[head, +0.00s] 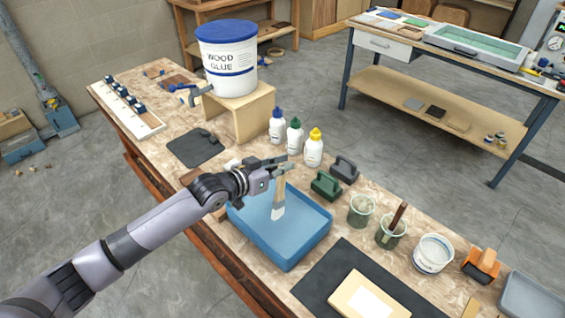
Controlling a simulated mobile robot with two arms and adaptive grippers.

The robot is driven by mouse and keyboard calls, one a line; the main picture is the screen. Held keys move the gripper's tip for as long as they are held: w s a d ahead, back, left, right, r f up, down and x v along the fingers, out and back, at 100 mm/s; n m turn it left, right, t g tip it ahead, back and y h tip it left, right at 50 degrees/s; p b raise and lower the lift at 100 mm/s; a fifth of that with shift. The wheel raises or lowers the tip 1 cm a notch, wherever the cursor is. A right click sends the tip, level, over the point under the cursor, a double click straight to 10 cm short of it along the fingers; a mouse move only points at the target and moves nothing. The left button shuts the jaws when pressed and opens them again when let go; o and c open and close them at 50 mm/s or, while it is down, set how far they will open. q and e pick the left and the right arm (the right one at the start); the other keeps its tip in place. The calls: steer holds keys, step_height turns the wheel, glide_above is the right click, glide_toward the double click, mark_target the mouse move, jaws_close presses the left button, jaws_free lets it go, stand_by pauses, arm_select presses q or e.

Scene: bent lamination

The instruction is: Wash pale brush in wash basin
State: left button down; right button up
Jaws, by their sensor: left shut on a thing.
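The wash basin (309,240) is a blue rectangular tray near the front edge of the workbench. The pale brush (279,196) has a light wooden handle and pale bristles and points downward. My left gripper (281,170) is shut on the brush's upper handle, above the back part of the basin. The bristle end hangs within the basin's outline; whether it touches the bottom or any liquid I cannot tell. My right gripper is not in view.
Glue bottles (314,148), a green block tool (326,185) and a dark one stand behind the basin. To the right are cups (361,209), one holding a dark-handled brush (397,217), and a white tub (433,254). A dark mat (318,279) with a board lies in front.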

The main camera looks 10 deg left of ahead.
arm_select(q)
steer(key=shift+f, duration=0.5)
steer(key=shift+s+d+r+p, duration=0.15)
steer(key=shift+s+d+p, duration=0.2)
steer(key=shift+d+p, duration=0.15)
steer(key=shift+s+d+p, duration=0.5)
steer(key=shift+s+d, duration=0.05)
steer(key=shift+d, duration=0.2)
steer(key=shift+w, duration=0.1)
steer(key=w+a+b, duration=0.3)
steer(key=a, duration=0.2)
steer(key=shift+w+b, duration=0.15)
steer(key=shift+b, duration=0.15)
